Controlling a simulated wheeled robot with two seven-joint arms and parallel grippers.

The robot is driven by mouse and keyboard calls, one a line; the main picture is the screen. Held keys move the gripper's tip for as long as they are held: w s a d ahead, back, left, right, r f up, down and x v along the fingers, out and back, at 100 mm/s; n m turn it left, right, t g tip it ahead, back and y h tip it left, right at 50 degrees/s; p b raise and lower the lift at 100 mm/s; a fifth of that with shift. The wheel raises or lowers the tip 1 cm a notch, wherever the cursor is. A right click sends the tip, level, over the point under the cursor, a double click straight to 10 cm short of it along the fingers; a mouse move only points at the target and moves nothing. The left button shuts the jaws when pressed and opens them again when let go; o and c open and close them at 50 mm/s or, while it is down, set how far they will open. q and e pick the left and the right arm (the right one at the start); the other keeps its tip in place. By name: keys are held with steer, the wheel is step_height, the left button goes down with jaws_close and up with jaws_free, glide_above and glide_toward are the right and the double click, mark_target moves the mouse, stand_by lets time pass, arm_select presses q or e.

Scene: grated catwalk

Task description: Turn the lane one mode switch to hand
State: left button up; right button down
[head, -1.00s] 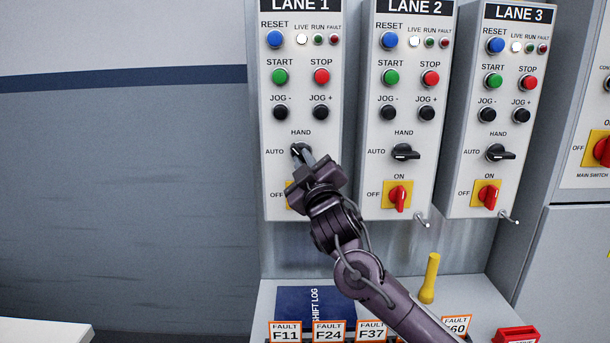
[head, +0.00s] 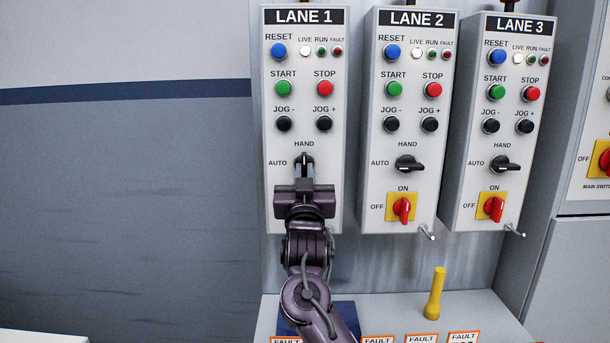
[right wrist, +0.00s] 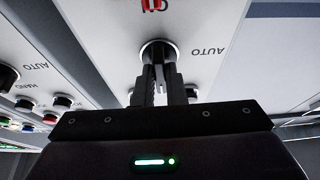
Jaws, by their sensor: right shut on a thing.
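The lane one mode switch (head: 304,158) is a round black selector on the LANE 1 panel (head: 275,200), between the HAND label above and the AUTO label at left. My right gripper (head: 304,172) comes from below, with its fingers shut on the switch handle. The visible top of the knob points up toward HAND; the fingers hide the rest. In the right wrist view the fingers (right wrist: 163,84) reach the round switch (right wrist: 158,50), with an upside-down AUTO label beside it. My left gripper is not in view.
The LANE 2 mode switch (head: 409,165) and LANE 3 mode switch (head: 504,163) stand on neighbouring panels to the right. Jog buttons (head: 284,124) sit above the held switch. A yellow cylinder (head: 435,293) stands on the ledge below. The wall at left is clear.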

steer(key=shift+r+m, duration=0.1)
steer(key=shift+m, duration=0.2)
steer(key=c, duration=1.5)
jaws_free()
